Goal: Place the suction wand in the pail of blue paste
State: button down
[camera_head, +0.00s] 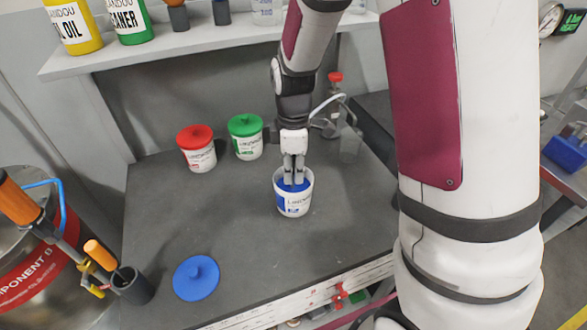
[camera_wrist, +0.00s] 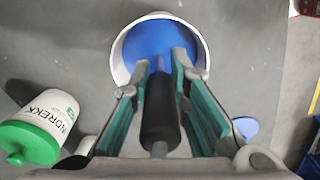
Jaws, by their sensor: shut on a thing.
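The pail of blue paste (camera_head: 293,203) is a white tub with a blue label, standing upright and uncovered on the grey bench. The blue paste (camera_wrist: 155,38) fills the view inside its rim in the wrist view. My gripper (camera_head: 293,181) points down into the pail's mouth. In the head view the wand is mostly hidden by the fingers.
A blue lid (camera_head: 196,278) lies on the bench at front left. A red-lidded tub (camera_head: 197,150) and a green-lidded tub (camera_head: 246,138) stand behind the pail to the left. A shelf (camera_head: 200,42) with bottles runs above. A metal drum (camera_head: 25,250) stands at far left.

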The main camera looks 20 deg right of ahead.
jog(key=c, duration=1.5)
grip_release()
jog(key=shift+f, duration=0.1)
jog(key=shift+c, duration=0.2)
notch_tip(320, 180, up, 12)
jog(key=shift+r+b, duration=0.2)
jog(key=shift+b, duration=0.1)
jog(key=s+r+m+t, duration=0.2)
jog(key=s+r+m, duration=0.2)
jog(key=s+m, duration=0.3)
jog(key=s+r+m+t, duration=0.3)
jog(key=s+r+m, duration=0.2)
jog(key=s, duration=0.8)
jog(key=shift+m, duration=1.1)
jog(key=shift+d+r, duration=0.1)
